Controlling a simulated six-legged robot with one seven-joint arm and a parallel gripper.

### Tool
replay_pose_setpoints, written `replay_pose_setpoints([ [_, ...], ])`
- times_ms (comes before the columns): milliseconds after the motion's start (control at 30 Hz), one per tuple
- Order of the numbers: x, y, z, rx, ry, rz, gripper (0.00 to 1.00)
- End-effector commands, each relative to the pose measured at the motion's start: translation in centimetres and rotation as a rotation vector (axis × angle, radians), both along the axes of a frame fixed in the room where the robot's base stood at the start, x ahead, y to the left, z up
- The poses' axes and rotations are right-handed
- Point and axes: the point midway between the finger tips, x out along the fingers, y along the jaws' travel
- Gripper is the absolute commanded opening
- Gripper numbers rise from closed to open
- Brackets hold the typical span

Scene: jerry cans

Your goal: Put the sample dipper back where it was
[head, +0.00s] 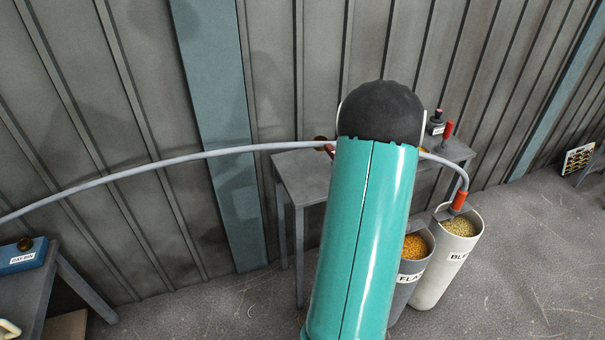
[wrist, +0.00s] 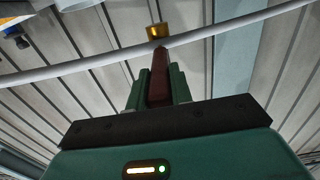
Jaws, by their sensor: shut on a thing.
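The sample dipper (wrist: 157,32) has a brown handle and a brass-coloured end. In the wrist view my gripper (wrist: 159,82) has its green fingers shut on the brown handle. The brass end points away from me, close to a pale hose in the picture; I cannot tell whether they touch. In the head view my teal arm hides the gripper and most of the dipper; a small brass part (head: 320,138) and a bit of brown handle show left of the arm, in front of the grey table's back edge.
A grey table (head: 300,172) stands by the ribbed wall, with a small labelled bottle (head: 436,122) on it. A pale hose (head: 200,155) spans the scene. Two grain bins, one grey (head: 405,290) and one white (head: 435,275), stand in front. A blue box (head: 22,258) sits at left.

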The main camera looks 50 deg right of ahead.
Motion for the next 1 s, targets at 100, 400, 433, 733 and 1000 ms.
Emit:
replay_pose_setpoints([
  [100,3.0,0.3,-1.3,0.001,-0.002,0.007,0.00],
  [400,8.8,0.5,-5.5,0.004,0.000,0.005,0.00],
  [433,9.2,0.4,-6.0,0.003,0.001,0.004,0.00],
  [733,11.6,0.5,-8.7,0.000,-0.001,0.003,0.00],
  [1000,11.8,0.4,-11.9,0.000,-0.001,0.001,0.00],
])
